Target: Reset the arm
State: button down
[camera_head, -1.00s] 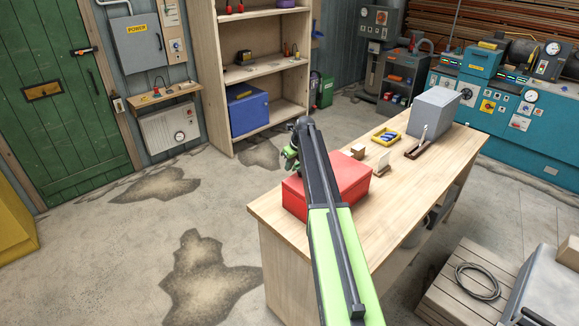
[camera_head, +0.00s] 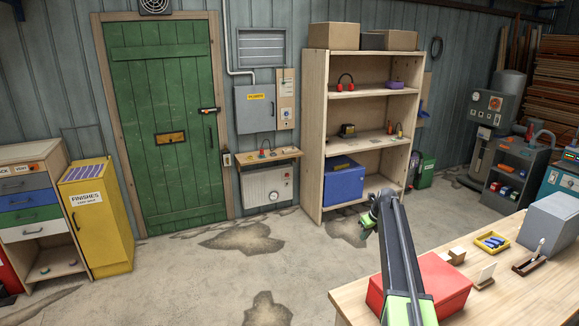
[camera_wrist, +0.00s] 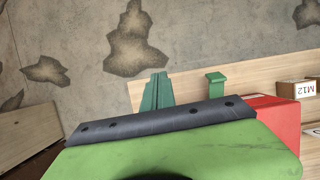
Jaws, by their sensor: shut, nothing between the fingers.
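My arm (camera_head: 400,250) reaches up and forward in the head view, over the near end of the wooden workbench (camera_head: 360,305). My gripper (camera_head: 367,226) is at its far end, small and partly hidden by the arm. In the wrist view my gripper (camera_wrist: 187,88) shows as green parts beyond a dark plate. It is shut and holds nothing. A red box (camera_head: 440,283) on the bench is partly behind my arm. The red box also shows at the right of the wrist view (camera_wrist: 268,115).
On the bench are a yellow tray (camera_head: 492,241), a small wooden block (camera_head: 456,254) and a grey box (camera_head: 552,222). Wooden shelving (camera_head: 312,140), a green door (camera_head: 160,120) and a yellow cabinet (camera_head: 98,220) line the far side. The concrete floor (camera_head: 200,290) is clear.

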jog(key=s+a+f+n+g+b, duration=0.1)
jog(key=s+a+f+n+b, duration=0.3)
jog(key=s+a, duration=0.45)
jog(key=s+a+f+n+b, duration=0.35)
jog(key=s+a+f, duration=0.3)
jog(key=a, duration=0.55)
jog(key=s+a+f+n+g+b, duration=0.1)
jog(key=s+n, duration=1.1)
jog(key=s+a+f+n+g+h+b, duration=0.1)
jog(key=s+a+f+n+g+b, duration=0.1)
jog(key=s+n, duration=0.9)
jog(key=shift+s+a+f+n, duration=0.25)
jog(key=shift+s+n, duration=0.1)
jog(key=shift+n, duration=0.4)
